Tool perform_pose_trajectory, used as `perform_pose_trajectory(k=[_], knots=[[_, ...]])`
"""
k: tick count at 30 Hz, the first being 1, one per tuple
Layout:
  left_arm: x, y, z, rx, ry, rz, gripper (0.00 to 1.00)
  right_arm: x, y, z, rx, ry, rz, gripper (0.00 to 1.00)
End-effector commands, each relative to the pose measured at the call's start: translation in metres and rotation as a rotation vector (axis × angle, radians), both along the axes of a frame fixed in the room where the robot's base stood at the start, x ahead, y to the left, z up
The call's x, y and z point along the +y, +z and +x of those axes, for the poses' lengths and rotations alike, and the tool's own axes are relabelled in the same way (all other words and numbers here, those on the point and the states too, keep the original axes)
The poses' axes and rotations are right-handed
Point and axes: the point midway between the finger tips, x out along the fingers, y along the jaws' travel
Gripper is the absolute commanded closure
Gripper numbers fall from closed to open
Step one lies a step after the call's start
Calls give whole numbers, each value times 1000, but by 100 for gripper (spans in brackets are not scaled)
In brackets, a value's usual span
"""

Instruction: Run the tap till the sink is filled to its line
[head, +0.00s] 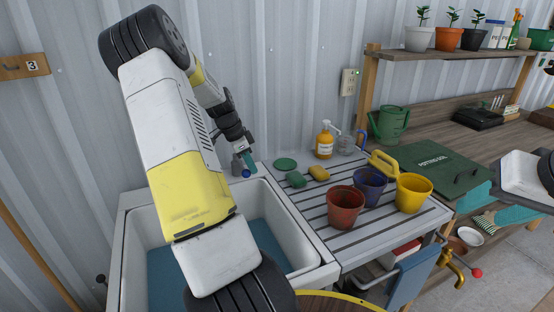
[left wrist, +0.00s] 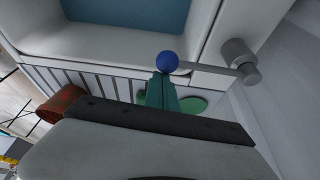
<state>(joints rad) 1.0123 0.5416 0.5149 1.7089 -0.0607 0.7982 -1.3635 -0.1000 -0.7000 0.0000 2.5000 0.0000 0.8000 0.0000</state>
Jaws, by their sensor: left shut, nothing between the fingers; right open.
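The white sink (head: 290,220) stands at the lower left, with flat blue water (head: 265,243) low inside it. The water (left wrist: 130,12) also shows in the left wrist view. The tap's blue ball knob (left wrist: 167,61) sits on a grey rod running to a grey cylinder by the wall; the knob (head: 246,173) is small in the head view. My left gripper (left wrist: 162,88) has teal fingers, shut and empty, with tips right at the knob; whether they touch is unclear. My left arm hides the spout and part of the sink. No fill line can be made out.
Right of the sink, a slatted drainer (head: 320,225) holds a terracotta pot (head: 345,208), a blue pot (head: 369,187), a yellow pot (head: 413,193) and a soap bottle (head: 324,141). A wooden bench (head: 435,135) and a shelf stand farther right. The corrugated wall is close behind.

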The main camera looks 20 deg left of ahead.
Motion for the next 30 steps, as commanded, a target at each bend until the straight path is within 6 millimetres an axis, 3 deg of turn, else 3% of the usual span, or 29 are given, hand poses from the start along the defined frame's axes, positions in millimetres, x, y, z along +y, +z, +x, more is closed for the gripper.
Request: perform_pose_trajectory(k=[17,23,26,30], knots=[[1,0,-2,1,2,2,100,0,0,0,0,0,0,52],[-17,4,12,-1,-3,1,100,0,0,0,0,0,0,52],[-35,8,26,-2,-6,1,100,0,0,0,0,0,0,52],[-22,41,18,-5,6,4,100,0,0,0,1,0,0,52]])
